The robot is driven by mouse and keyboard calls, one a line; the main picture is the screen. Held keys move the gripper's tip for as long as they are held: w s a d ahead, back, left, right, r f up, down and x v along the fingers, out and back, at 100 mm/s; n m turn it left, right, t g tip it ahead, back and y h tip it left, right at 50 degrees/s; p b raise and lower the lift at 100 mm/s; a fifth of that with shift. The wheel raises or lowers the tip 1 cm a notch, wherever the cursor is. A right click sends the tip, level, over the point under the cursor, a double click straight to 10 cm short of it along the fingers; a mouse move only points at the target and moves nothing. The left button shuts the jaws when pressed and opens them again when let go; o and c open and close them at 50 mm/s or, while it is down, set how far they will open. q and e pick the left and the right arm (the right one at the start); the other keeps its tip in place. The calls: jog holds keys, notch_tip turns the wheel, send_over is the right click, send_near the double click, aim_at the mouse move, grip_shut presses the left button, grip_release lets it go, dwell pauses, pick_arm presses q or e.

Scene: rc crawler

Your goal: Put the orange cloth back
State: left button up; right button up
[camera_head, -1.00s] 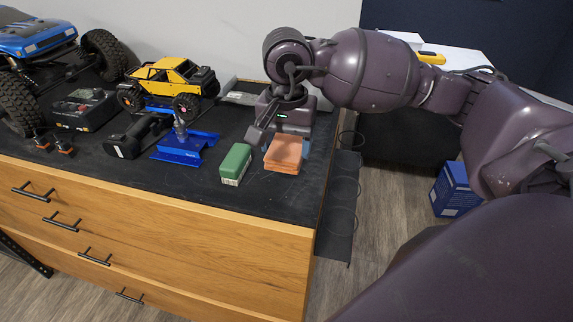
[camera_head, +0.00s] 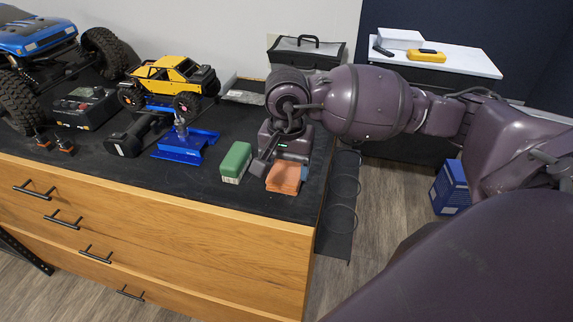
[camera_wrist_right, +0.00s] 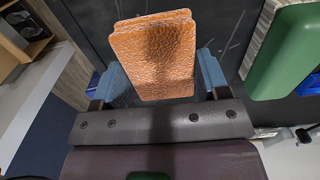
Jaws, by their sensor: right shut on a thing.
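The orange cloth (camera_head: 284,178) is a folded stack near the front right corner of the dark worktop. My right gripper (camera_head: 284,168) is above it, pointing down, and is shut on it. In the right wrist view the cloth (camera_wrist_right: 155,55) sits between the two blue fingertips of this gripper (camera_wrist_right: 161,76). The cloth is low, at or just above the worktop; I cannot tell whether it touches. My left gripper is not in view.
A green and white block (camera_head: 236,162) stands just left of the cloth. Left of that are a blue stand (camera_head: 184,146), a black tool (camera_head: 136,135) and a yellow crawler (camera_head: 166,80). The worktop's right edge (camera_head: 325,180) is close; a black holder with rings (camera_head: 343,195) hangs beyond it.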

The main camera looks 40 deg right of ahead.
aim_at(286, 169)
jog(key=o, duration=0.8)
jog(key=shift+o, duration=0.2)
jog(key=shift+r, duration=0.2)
notch_tip(286, 169, up, 12)
jog(key=b, duration=0.1)
jog(key=shift+f, duration=0.15)
